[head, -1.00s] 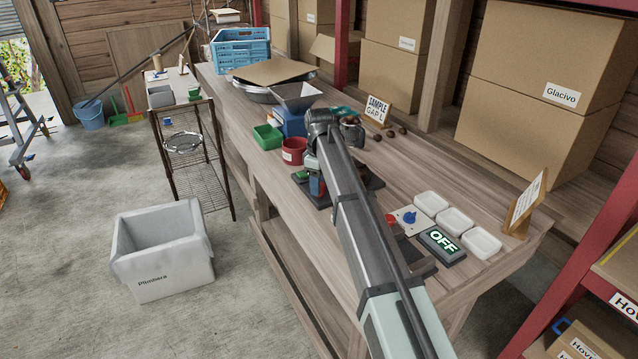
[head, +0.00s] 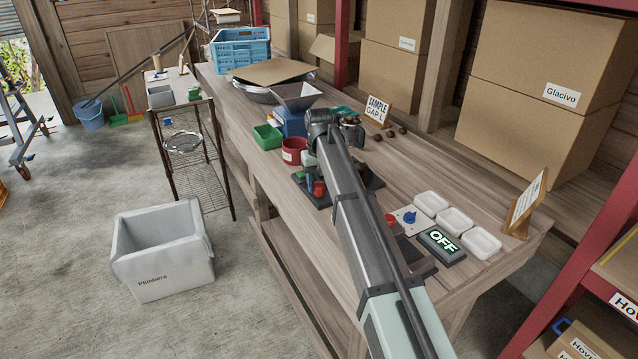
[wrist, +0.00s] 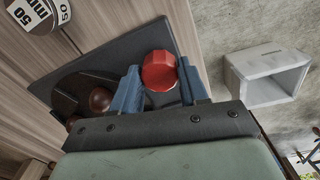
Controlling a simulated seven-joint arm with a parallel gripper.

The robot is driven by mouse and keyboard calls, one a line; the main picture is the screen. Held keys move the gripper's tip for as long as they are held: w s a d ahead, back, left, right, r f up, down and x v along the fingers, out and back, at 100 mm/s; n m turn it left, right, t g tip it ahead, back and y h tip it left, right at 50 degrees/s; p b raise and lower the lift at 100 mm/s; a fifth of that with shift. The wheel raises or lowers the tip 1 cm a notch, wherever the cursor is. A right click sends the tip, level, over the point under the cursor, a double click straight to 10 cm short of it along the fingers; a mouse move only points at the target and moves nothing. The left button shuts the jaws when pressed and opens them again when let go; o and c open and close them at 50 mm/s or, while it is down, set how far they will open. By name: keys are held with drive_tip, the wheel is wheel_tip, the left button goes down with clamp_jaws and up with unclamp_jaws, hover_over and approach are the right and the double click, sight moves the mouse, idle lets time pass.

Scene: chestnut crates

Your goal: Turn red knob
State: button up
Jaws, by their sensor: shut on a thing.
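A red knob (wrist: 159,70) with a faceted round top sits between the two blue fingers of my gripper (wrist: 160,78) in the wrist view. The fingers are shut on its sides. In the head view the red knob (head: 319,188) shows small at the edge of a dark board (head: 322,202), beside my arm. My arm covers much of that board and most of the gripper. Another small red piece (head: 390,219) lies further along the bench, partly behind my arm, near a blue knob (head: 410,217) on a pale plate.
A red mug (head: 293,155) and a green bin (head: 268,137) stand beyond the dark board. A white crate (head: 163,252) is on the floor at left.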

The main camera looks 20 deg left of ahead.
sight(319, 184)
drive_tip(key=shift+m, duration=0.6)
drive_tip(key=o, duration=1.1)
drive_tip(key=shift+c, duration=0.2)
wheel_tip(319, 184, up, 14)
drive_tip(key=shift+f, duration=0.15)
